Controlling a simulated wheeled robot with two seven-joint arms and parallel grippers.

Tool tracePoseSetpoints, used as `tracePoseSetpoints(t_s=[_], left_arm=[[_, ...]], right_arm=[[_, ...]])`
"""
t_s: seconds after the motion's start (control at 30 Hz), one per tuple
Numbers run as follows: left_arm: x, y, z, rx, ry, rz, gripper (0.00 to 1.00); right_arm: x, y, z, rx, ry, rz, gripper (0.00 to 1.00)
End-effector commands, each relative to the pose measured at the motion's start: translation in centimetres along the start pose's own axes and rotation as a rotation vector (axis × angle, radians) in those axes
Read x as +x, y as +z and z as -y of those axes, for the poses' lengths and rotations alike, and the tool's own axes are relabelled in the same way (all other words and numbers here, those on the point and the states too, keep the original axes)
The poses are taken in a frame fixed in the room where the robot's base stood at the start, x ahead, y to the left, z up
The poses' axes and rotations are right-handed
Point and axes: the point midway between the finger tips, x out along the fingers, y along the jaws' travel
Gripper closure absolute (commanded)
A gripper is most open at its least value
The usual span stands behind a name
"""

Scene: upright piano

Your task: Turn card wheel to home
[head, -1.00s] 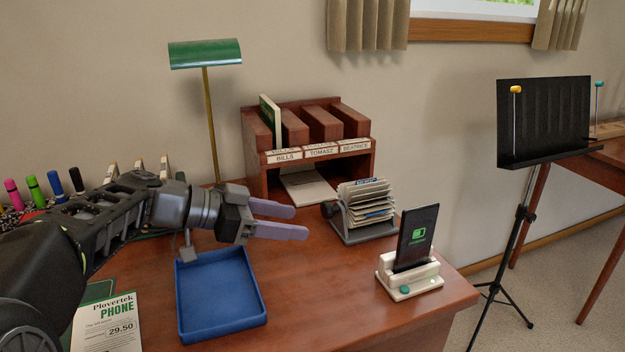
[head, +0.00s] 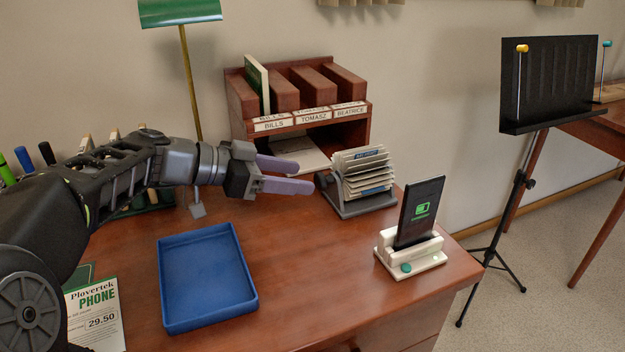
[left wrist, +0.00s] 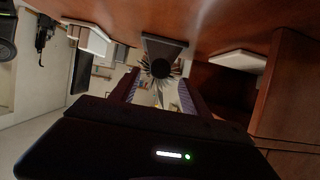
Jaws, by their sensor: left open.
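The card wheel (head: 362,170) stands on the desk in front of the wooden letter rack, with pale cards fanned on a grey base and a dark round knob (head: 322,181) on its left side. The top card carries a blue-marked label too small to read surely. My left gripper (head: 306,176) is open and empty, its purple fingers pointing right at the knob, close to it; contact cannot be told. In the left wrist view the knob (left wrist: 161,68) shows beyond and between the fingers, with the cards behind it. My right gripper is not in view.
A wooden rack (head: 353,129) labelled BILLS, TOMASZ and BEATRICE stands behind. A blue tray (head: 250,300) lies below my left arm. A phone (head: 419,212) stands in a white dock (head: 432,260) at the right. A music stand (head: 548,85) is beyond the desk.

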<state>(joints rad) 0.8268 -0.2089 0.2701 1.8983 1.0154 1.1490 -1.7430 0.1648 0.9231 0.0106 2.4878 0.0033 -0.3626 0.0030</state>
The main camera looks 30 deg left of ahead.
Motion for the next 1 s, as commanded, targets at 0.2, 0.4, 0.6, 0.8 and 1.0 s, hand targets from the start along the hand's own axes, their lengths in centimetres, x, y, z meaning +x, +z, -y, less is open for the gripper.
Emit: tracePoseSetpoints(t_s=[0.2, 0.4, 0.6, 0.8, 1.0], left_arm=[[3.4, 0.1, 0.0, -0.001, 0.001, 0.0, 0.45], [4.5, 0.0, 0.0, -0.001, 0.0, -0.001, 0.45], [4.5, 0.0, 0.0, 0.0, 0.0, -0.001, 0.45], [4.5, 0.0, 0.0, 0.0, 0.0, -0.001, 0.6], [4.5, 0.0, 0.0, 0.0, 0.0, -0.001, 0.76]], right_arm=[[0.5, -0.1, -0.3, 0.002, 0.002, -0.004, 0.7], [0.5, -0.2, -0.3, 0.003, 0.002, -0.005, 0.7], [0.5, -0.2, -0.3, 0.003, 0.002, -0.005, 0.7], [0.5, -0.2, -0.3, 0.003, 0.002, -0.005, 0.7], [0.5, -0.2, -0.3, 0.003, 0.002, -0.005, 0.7]])
